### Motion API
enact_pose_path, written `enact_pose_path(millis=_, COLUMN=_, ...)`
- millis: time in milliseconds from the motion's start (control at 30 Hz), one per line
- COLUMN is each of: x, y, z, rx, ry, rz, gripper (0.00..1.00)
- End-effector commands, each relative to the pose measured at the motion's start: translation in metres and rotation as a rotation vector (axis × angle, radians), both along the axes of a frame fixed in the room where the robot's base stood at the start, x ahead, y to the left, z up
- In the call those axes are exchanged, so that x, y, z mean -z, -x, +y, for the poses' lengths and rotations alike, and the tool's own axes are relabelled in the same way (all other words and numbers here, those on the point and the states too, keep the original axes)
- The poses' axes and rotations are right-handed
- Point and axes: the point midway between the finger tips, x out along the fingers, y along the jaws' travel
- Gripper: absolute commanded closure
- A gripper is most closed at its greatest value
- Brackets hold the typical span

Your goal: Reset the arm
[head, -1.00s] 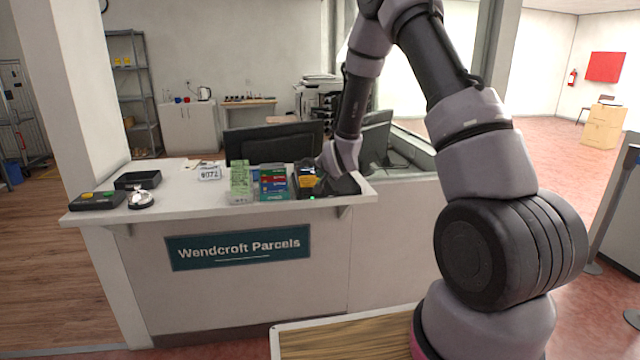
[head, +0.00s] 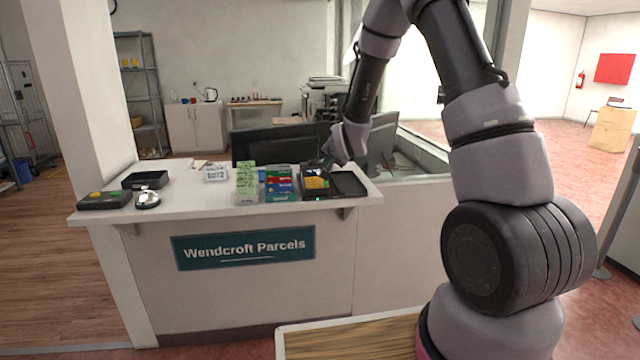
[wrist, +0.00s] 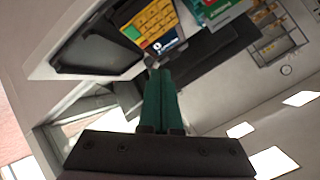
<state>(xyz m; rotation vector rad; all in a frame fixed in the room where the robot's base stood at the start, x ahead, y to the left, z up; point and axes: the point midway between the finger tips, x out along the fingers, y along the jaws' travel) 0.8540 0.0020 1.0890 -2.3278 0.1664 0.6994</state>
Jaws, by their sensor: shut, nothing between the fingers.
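My gripper (wrist: 158,100) shows in the wrist view as two teal fingers pressed together, with nothing held between them. In the head view, my arm reaches over the right part of the counter (head: 215,212), and its end is above and behind the card terminal (head: 314,184); the fingers are hard to make out there. The terminal has yellow keys and also shows in the wrist view (wrist: 150,25), beyond the fingertips. A black tray (head: 349,184) lies to its right on the counter, clear of the gripper.
A leaflet rack (head: 279,183) and green-card holder (head: 247,183) stand left of the terminal. A number sign (head: 215,174), bell (head: 147,198) and black boxes are farther left. Dark monitors (head: 278,143) stand behind the counter. The air above the counter's left half is free.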

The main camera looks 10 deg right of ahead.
Motion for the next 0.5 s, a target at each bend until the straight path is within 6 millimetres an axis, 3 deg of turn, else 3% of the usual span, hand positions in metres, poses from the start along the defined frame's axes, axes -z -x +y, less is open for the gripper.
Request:
enact_pose_path(millis=133, x=-0.028, y=0.008, z=-0.006, rx=-0.005, ry=0.012, rz=0.01, gripper=1.0)
enact_pose_path(millis=267, x=-0.074, y=0.033, z=-0.018, rx=-0.019, ry=0.034, rz=0.045, gripper=1.0)
enact_pose_path(millis=500, x=-0.154, y=0.108, z=-0.039, rx=-0.069, ry=0.086, rz=0.136, gripper=1.0)
